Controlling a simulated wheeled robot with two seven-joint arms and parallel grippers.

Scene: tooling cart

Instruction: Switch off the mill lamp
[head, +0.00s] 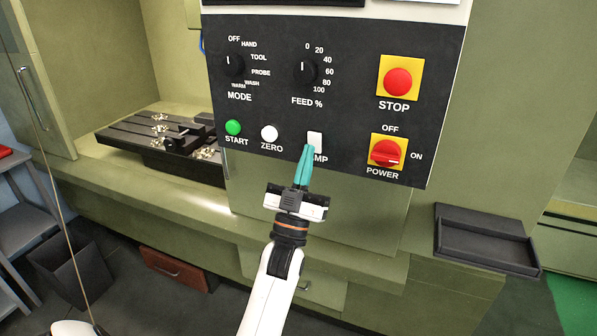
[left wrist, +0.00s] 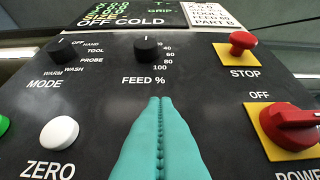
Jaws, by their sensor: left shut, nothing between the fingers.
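The white lamp switch (head: 314,139) sits low on the black control panel, above a label of which "MP" shows. My left gripper (head: 304,152) has its teal fingers shut and empty, with the tips at the lower edge of the switch in the head view. I cannot tell whether they touch it. In the left wrist view the shut fingers (left wrist: 160,105) point up at the panel below the FEED % knob (left wrist: 148,50). The lamp switch is hidden behind them there. My right gripper is not in view.
Near the switch are the white ZERO button (head: 269,133), green START button (head: 233,127), red POWER switch (head: 387,153) and red STOP button (head: 398,82). The MODE knob (head: 232,66) is upper left. A dark tray (head: 485,241) juts out at the right below the panel.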

